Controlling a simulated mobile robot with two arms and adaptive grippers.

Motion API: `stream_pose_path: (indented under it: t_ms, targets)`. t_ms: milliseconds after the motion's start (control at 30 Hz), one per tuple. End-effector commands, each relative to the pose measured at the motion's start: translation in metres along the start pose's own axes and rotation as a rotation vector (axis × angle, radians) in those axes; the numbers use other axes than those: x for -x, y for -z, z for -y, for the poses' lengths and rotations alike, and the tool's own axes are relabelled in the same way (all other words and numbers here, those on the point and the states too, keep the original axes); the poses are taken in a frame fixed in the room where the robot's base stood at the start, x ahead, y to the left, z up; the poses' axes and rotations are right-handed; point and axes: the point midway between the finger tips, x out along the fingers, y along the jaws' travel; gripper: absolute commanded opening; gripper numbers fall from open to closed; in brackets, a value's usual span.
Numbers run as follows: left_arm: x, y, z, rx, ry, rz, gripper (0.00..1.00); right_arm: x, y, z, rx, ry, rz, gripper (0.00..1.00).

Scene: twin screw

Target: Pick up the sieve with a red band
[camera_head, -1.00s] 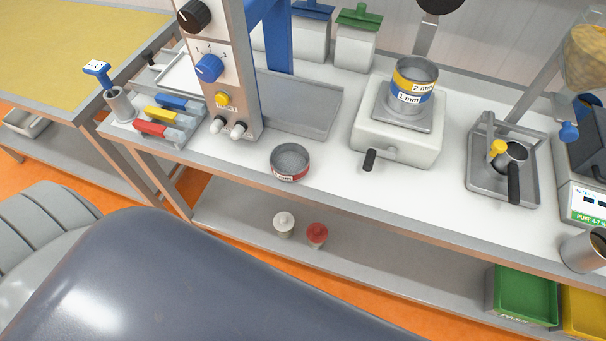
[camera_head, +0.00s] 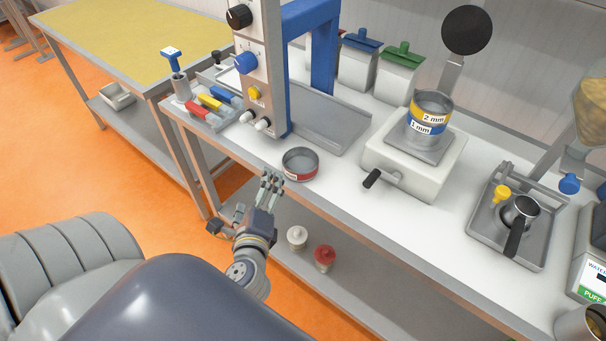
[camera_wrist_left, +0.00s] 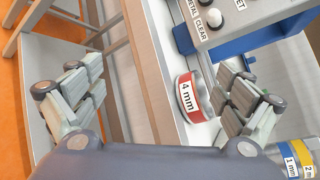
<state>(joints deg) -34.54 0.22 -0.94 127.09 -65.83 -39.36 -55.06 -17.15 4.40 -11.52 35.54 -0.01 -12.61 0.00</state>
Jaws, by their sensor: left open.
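The sieve with a red band (camera_head: 300,164) is a low, round, open metal dish standing upright on the white bench near its front edge. In the left wrist view the sieve (camera_wrist_left: 192,97) shows a "4 mm" label on its red band. My left gripper (camera_head: 271,178) is open and empty at the bench's front edge, just left of and nearer than the sieve. In the left wrist view my left gripper (camera_wrist_left: 158,78) has its fingers wide apart, with the sieve close to the right finger; contact cannot be told. My right gripper is not in view.
A control column (camera_head: 260,75) with knobs stands behind the sieve. Yellow and blue banded sieves (camera_head: 430,112) are stacked on a white device (camera_head: 414,160) to the right. A white-capped jar (camera_head: 297,238) and a red-capped jar (camera_head: 324,258) stand on the lower shelf.

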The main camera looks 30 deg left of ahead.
Motion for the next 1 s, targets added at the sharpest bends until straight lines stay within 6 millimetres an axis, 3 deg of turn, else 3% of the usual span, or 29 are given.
stream_pose_path:
  t_ms: [167, 300, 433, 600, 1000]
  targets:
    - [0.0, 0.005, 0.022, -0.378, 0.15, 0.024, 0.94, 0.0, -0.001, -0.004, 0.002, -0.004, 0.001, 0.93]
    - [0.004, 0.025, 0.033, -0.706, 0.264, 0.024, 0.94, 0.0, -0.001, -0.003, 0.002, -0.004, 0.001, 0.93]
    - [0.007, 0.042, 0.036, -0.922, 0.336, 0.02, 0.94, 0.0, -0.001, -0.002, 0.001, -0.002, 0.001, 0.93]
    - [0.004, 0.05, 0.04, -1.013, 0.368, 0.018, 0.94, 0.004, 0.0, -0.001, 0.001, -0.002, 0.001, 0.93]
    - [-0.041, 0.057, 0.055, -1.011, 0.367, 0.018, 0.94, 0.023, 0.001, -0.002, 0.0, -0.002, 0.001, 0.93]
